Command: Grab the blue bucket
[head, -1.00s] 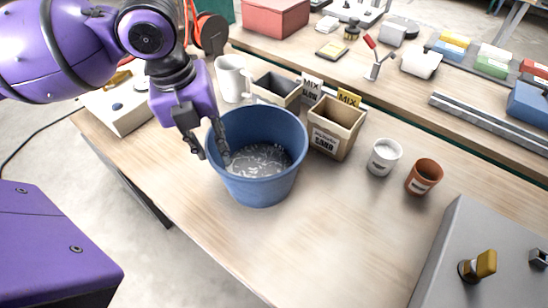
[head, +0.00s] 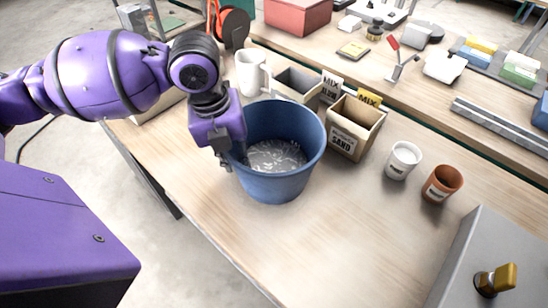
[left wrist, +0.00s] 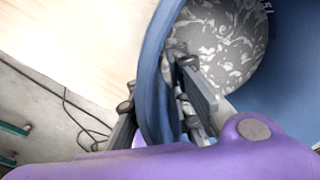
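The blue bucket (head: 285,184) stands upright on the wooden table, with a grey-white speckled, wet-looking content at its bottom. My left gripper (head: 231,158) is at the bucket's left rim, pointing down. In the left wrist view, its fingers (left wrist: 160,108) straddle the bucket wall (left wrist: 152,75), one outside and one inside. They appear closed against the wall, though the contact is partly hidden. The bucket still rests on the table. My right gripper is not in view.
A white jug (head: 251,72), a grey bin (head: 299,84) and a sand box (head: 352,138) stand close behind the bucket. A white cup (head: 403,160) and a brown cup (head: 441,184) stand to its right. The table in front is clear.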

